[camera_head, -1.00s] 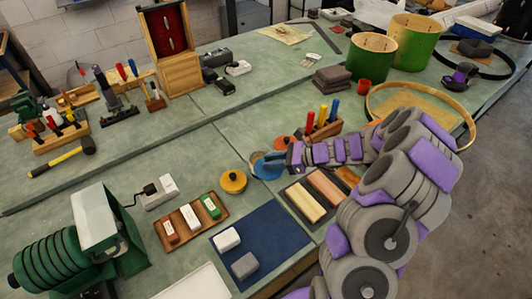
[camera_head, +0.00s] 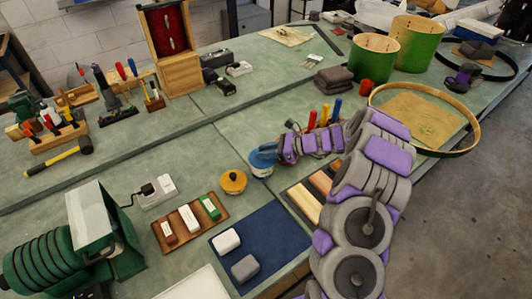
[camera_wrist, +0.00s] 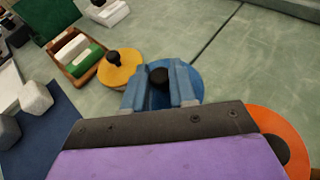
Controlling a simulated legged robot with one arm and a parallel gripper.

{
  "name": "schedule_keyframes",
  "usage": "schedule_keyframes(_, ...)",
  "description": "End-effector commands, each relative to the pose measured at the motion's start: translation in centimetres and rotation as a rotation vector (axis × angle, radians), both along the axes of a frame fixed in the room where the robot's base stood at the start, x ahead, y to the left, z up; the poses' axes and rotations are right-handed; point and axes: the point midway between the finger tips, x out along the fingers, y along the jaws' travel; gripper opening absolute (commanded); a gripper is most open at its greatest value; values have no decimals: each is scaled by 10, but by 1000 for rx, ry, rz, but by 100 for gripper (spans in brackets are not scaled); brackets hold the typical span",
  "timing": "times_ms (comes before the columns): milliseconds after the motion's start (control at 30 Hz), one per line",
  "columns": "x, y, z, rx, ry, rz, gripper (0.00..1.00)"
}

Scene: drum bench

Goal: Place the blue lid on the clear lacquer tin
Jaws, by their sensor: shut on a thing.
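The blue lid (camera_head: 262,156) is a round disc with a dark knob (camera_wrist: 158,75). My gripper (camera_wrist: 160,88) is shut on the knob, one finger on each side, and the lid shows around the fingers in the wrist view (camera_wrist: 190,78). In the head view my gripper (camera_head: 278,151) reaches the lid from the right. A pale blue-grey side, probably the clear lacquer tin (camera_head: 262,170), shows directly under the lid. I cannot tell whether the lid rests fully on it or sits slightly above it.
A yellow lidded tin (camera_head: 233,182) stands close to the left. An orange lid (camera_wrist: 278,138) lies close to the right in the wrist view. A wooden tray of small blocks (camera_head: 190,222), a blue mat (camera_head: 262,240) and wood strips (camera_head: 303,200) are nearer.

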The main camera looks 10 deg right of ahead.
Motion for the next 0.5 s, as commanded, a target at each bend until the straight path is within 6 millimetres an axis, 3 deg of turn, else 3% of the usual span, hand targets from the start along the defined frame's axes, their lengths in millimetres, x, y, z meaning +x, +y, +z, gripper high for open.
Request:
schedule_keyframes(233, 0, 1, -1, 0, 0, 1, 0)
schedule_keyframes(267, 0, 0, -1, 0, 0, 1, 28)
schedule_keyframes(500, 0, 0, -1, 0, 0, 1, 51)
